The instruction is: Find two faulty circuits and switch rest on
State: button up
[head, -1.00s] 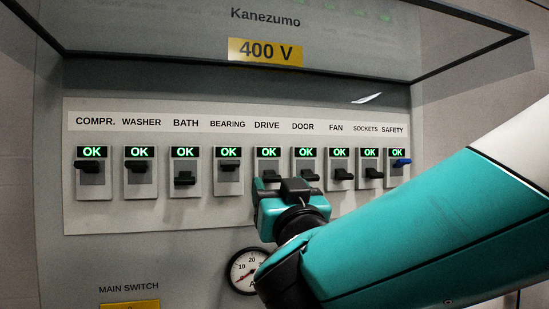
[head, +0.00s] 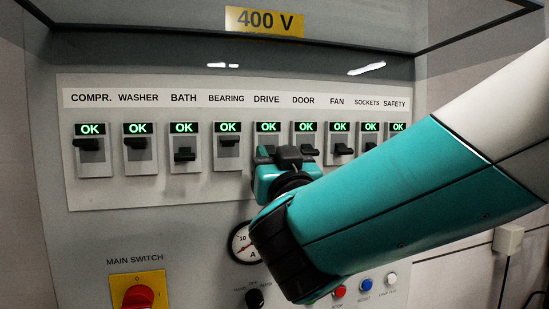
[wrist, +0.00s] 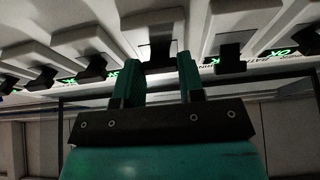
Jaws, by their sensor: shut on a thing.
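A row of circuit switches on the grey panel (head: 130,194) runs from COMPR. to SAFETY, and each has a lit green OK display. The COMPR. (head: 88,144), WASHER (head: 135,142) and BEARING (head: 229,140) levers are up. The BATH (head: 185,155), DOOR (head: 310,151), FAN (head: 343,150) and SOCKETS (head: 370,147) levers are lower. My gripper (head: 277,160) is at the DRIVE switch, shut on its lever, which shows between the fingers in the wrist view (wrist: 160,50). The head view mostly hides that lever, so its position is unclear. My arm covers the SAFETY lever.
A red main switch (head: 138,297) on a yellow plate is at lower left. A gauge (head: 240,244) is partly behind my arm. Red (head: 339,292), blue (head: 364,285) and white (head: 391,279) buttons are at lower right. A raised clear cover (head: 120,20) hangs above.

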jog(key=shift+r, duration=0.2)
jog(key=r+g+p, duration=0.1)
jog(key=g+p, duration=0.1)
jog(key=p, duration=0.2)
jog(key=shift+s+d+r+h, duration=0.1)
jog(key=shift+s+r+h, duration=0.1)
jog(key=shift+h, duration=0.1)
jog(key=r+g+p, duration=0.1)
jog(key=g+p, duration=0.1)
jog(key=p, duration=0.1)
jog(key=shift+g+h+p, duration=0.3)
jog(key=shift+h, duration=0.1)
jog(key=g+p, duration=0.1)
jog(key=r+g+p, duration=0.1)
jog(key=shift+w+g+h, duration=0.1)
jog(key=shift+g+h, duration=0.2)
jog(key=shift+w+r+g+h+p, duration=0.15)
jog(key=shift+g+h+p, duration=0.15)
jog(key=shift+g, duration=0.55)
jog(key=shift+w+r+g+h+p, duration=0.1)
jog(key=shift+r+g+h+p, duration=0.15)
jog(key=shift+g, duration=0.6)
jog(key=shift+f, duration=0.1)
jog(key=o, duration=0.9)
jog(key=shift+o, duration=0.2)
